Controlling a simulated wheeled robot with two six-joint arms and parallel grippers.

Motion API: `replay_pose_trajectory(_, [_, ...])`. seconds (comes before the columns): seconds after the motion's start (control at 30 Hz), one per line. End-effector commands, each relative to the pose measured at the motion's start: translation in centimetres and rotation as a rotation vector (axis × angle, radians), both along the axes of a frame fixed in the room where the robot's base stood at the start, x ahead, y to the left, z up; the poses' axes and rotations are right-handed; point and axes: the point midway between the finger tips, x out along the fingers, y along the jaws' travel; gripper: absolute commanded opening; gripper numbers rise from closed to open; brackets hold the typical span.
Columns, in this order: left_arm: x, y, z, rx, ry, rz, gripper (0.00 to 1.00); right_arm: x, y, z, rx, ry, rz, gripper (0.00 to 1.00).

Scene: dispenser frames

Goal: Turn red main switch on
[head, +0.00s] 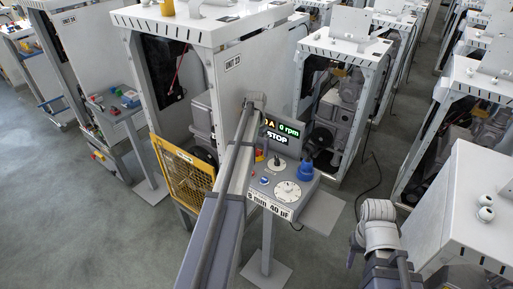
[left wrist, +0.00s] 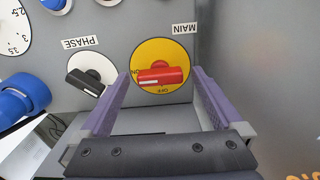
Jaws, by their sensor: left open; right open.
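The red main switch (left wrist: 165,75) sits on a yellow disc under the label MAIN, upside down in the left wrist view. Its handle lies nearly level in that picture, its white mark near the left end. ON stands at the disc's left, OFF below the handle. My left gripper (left wrist: 160,86) is open, with a purple finger on either side of the disc and nothing held. I cannot tell its distance from the handle. In the head view the switch (head: 259,155) shows small beside my left arm. My right gripper (head: 355,246) is low right, away from the panel, its fingers barely showing.
The black PHASE switch (left wrist: 88,82) is beside my left finger. A blue plug (left wrist: 22,95) and a dial (left wrist: 12,28) are farther left. A grey wall (left wrist: 260,80) stands close on the right.

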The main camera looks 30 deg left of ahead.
Motion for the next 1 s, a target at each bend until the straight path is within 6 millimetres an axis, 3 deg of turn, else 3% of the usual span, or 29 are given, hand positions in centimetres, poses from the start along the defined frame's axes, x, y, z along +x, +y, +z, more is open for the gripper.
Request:
replay_pose_trajectory(0.37, [0.0, 0.0, 1.2, 0.000, 0.000, 0.001, 1.00, 0.0, 0.0, 1.2, 0.000, 0.000, -0.002, 0.50])
replay_pose_trajectory(0.8, [0.0, 0.0, 6.8, 0.000, 0.000, 0.000, 1.00, 0.0, 0.0, 6.8, 0.003, 0.000, -0.013, 0.50])
replay_pose_trajectory(1.0, [0.0, 0.0, 7.9, 0.000, 0.000, 0.000, 1.00, 0.0, 0.0, 7.9, 0.002, 0.000, -0.014, 0.50])
